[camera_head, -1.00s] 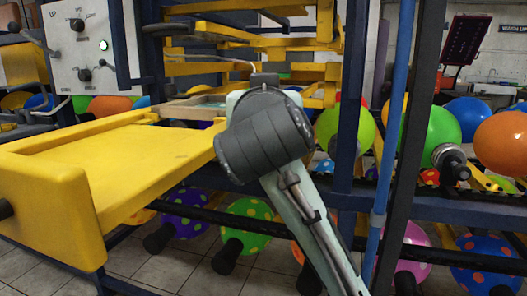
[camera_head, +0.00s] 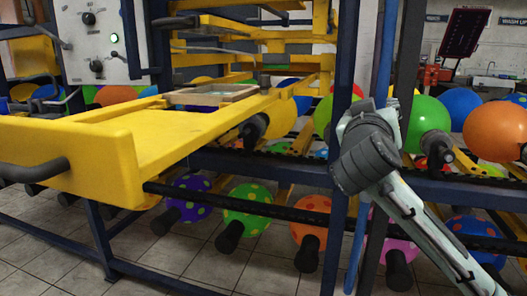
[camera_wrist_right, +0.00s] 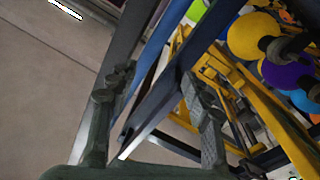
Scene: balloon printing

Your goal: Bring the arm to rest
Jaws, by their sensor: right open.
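My right arm (camera_head: 425,222) comes in from the lower right in the head view, with its grey joint (camera_head: 370,160) in front of a dark blue upright post. The fingers cannot be made out in the head view. In the right wrist view my right gripper (camera_wrist_right: 158,112) is open, its two dark fingers apart. Nothing is held between them; blue and dark frame bars show behind the gap. My left gripper is not in view.
The yellow printing table (camera_head: 150,140) stands at the left, with a wooden frame (camera_head: 215,94) beyond it. Dark blue posts (camera_head: 342,120) stand close to my right arm. An orange balloon (camera_head: 497,132) and a green balloon (camera_head: 425,122) are at the right.

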